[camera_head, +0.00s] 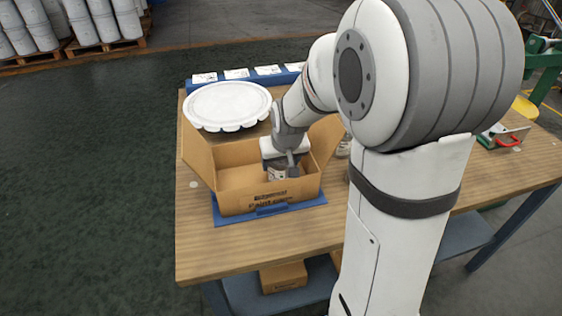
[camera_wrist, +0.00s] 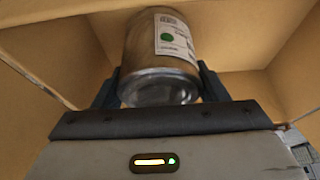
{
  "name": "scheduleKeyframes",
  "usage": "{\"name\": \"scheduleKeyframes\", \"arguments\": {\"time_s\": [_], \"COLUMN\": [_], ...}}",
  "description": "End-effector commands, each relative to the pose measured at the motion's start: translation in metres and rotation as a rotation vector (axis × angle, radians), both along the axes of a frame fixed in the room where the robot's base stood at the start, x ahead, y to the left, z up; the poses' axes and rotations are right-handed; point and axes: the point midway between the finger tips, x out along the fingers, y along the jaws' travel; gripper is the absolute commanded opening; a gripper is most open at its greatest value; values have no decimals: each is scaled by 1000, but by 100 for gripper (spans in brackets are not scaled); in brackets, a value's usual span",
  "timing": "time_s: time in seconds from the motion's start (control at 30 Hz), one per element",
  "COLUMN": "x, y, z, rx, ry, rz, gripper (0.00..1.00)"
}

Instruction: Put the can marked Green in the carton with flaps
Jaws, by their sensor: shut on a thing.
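A metal can (camera_wrist: 160,62) with a white label and a green dot is between my gripper's fingers in the wrist view. My gripper (camera_wrist: 158,88) is shut on it. In the head view my gripper (camera_head: 283,168) reaches down into the open cardboard carton with flaps (camera_head: 240,200), and part of the can (camera_head: 277,173) shows below it. The carton's tan walls surround the can in the wrist view. Whether the can touches the carton floor cannot be told.
The carton sits on a blue tray (camera_head: 228,219) on a wooden table (camera_head: 205,250). A white round lid (camera_head: 227,104) lies behind it. White cards stand on a blue rack (camera_head: 235,75) at the back. A red-handled item (camera_head: 508,140) lies at the right.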

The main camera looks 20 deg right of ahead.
Motion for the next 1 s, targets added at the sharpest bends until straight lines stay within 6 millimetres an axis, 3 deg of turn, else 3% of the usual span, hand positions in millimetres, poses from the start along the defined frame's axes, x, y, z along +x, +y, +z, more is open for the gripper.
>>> {"name": "scheduleKeyframes", "arguments": {"time_s": [0.33, 0.37, 0.6, 0.87, 1.0], "x": [0, 0, 0, 0, -3], "y": [0, 0, -1, -1, -1], "z": [-4, -3, -2, -1, 12], "rx": [0, 0, 0, 0, 0], "ry": [-3, -1, -1, -1, -6], "rz": [-1, -1, -1, -2, -2], "gripper": [29, 69, 88, 88, 88]}}
